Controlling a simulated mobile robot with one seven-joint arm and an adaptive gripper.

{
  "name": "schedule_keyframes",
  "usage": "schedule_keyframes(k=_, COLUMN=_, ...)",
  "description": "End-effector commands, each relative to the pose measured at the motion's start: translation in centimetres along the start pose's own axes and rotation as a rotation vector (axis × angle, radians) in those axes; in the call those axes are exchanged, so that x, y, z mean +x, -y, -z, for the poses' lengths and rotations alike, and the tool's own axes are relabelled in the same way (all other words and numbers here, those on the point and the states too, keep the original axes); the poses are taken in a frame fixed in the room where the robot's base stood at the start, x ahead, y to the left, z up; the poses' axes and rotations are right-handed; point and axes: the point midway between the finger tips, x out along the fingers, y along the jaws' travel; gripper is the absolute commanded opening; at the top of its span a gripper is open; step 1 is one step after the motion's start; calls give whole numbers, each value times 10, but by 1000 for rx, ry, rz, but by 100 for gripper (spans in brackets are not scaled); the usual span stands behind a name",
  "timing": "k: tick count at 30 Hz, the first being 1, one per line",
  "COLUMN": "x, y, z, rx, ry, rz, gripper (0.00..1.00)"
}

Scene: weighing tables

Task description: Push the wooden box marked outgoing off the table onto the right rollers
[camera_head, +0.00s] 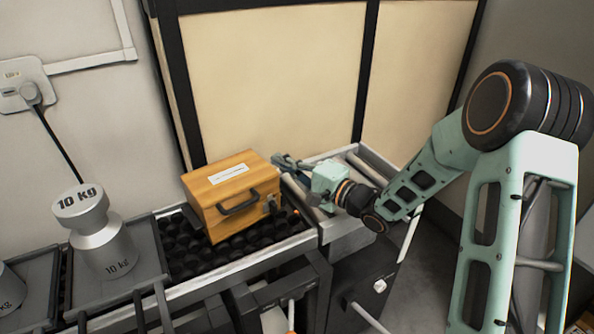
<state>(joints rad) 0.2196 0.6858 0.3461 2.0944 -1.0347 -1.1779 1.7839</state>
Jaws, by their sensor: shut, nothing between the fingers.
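The wooden box (235,197) sits on a black ball-topped table surface (190,262). It has a dark handle on its front, a latch near its right end and a white label on its lid; the label's writing is too small to read. My gripper (283,160) is at the box's upper right edge, its fingers pointing left and close together. I cannot tell whether it touches the box. The right rollers (375,163) lie beyond the table's right end, partly hidden by my gripper and wrist.
A 10 kg metal weight (106,245) stands on a grey plate left of the box, with another weight (8,290) at the far left edge. A framed beige panel (275,75) rises behind the table. A dark cabinet (365,285) stands below the rollers.

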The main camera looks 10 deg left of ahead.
Motion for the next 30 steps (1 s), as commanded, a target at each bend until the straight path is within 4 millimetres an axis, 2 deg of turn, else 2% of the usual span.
schedule_keyframes(k=6, x=-9, y=-1, z=-22, rx=-1, ry=-1, rz=0, gripper=0)
schedule_keyframes(k=20, x=-12, y=1, z=-27, rx=-1, ry=-3, rz=-1, gripper=0)
schedule_keyframes(k=30, x=-21, y=3, z=-55, rx=2, ry=-2, rz=-1, gripper=0)
